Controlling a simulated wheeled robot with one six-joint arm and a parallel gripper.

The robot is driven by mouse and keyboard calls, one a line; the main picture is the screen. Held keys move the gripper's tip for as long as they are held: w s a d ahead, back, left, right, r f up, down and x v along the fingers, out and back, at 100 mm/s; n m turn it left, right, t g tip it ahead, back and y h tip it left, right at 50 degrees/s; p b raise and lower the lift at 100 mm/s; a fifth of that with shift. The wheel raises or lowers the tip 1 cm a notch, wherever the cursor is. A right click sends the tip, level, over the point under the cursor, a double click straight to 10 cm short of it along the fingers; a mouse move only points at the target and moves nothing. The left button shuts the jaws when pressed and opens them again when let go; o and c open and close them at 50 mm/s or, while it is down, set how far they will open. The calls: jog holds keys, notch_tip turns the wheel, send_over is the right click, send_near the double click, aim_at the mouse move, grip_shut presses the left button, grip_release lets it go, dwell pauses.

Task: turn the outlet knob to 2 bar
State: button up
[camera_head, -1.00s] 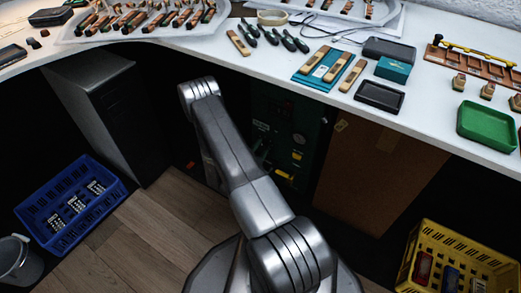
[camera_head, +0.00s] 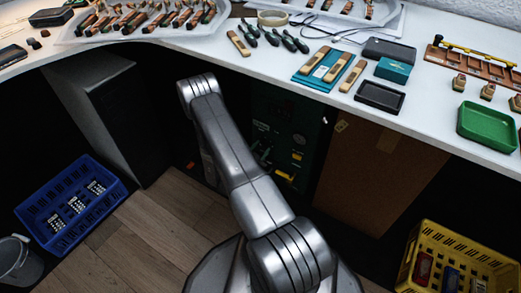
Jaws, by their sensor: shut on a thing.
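A dark green panel (camera_head: 287,118) stands in the shadow under the bench, just right of my arm. It carries a small round pale dial (camera_head: 298,139), a small yellow part (camera_head: 297,155) and a yellow handle-like part (camera_head: 285,177) lower down. Lettering on the panel is too small to read. I cannot tell which part is the outlet knob, nor its setting. My silver arm rises from the bottom middle and bends down at its far end, left of the panel. My gripper is hidden behind the arm and in the dark.
A brown board (camera_head: 375,178) stands right of the panel. A blue crate (camera_head: 70,204) and yellow crate (camera_head: 462,263) flank my base. The wooden floor between is clear.

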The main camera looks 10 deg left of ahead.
jog(key=shift+n, duration=1.1)
jog(key=o, duration=1)
jog(key=shift+c, duration=0.2)
jog(key=shift+s+a, duration=0.1)
jog(key=p+v, duration=0.4)
jog(key=v, duration=0.9)
jog(key=shift+s+a+r, duration=0.2)
jog(key=shift+s, duration=0.05)
jog(key=shift+w, duration=0.1)
